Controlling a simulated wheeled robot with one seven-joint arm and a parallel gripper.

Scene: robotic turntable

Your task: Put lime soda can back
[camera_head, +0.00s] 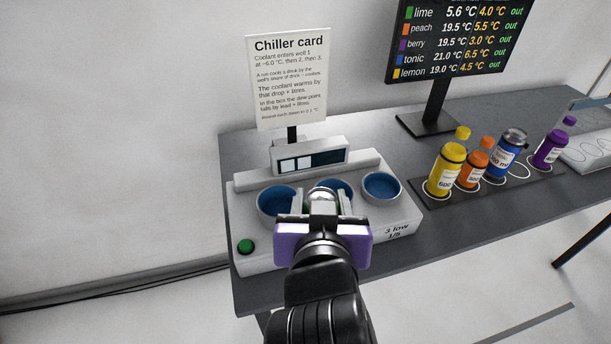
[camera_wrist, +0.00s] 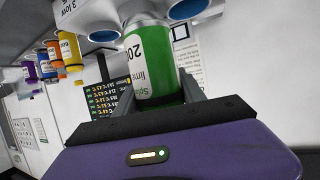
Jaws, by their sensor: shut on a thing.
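The lime soda can (camera_wrist: 155,60) is green with a white label and a silver end. It is held between the two fingers of my gripper (camera_wrist: 157,92) in the wrist view. In the head view, my gripper (camera_head: 324,204) is over the chiller's middle well (camera_head: 346,187) and hides most of the can; only its silver top (camera_head: 325,194) shows. I cannot tell whether the can's base is inside the well or above it. A dark rack strip (camera_head: 424,199) with white rings lies to the right; one ring (camera_head: 518,170) between the blue can and purple bottle looks empty.
The chiller (camera_head: 408,214) has a left well (camera_head: 272,200), a right well (camera_head: 382,187) and a green button (camera_head: 245,246). The rack holds a yellow bottle (camera_head: 446,172), an orange bottle (camera_head: 474,169), a blue can (camera_head: 506,155) and a purple bottle (camera_head: 549,150). A card and a screen stand behind.

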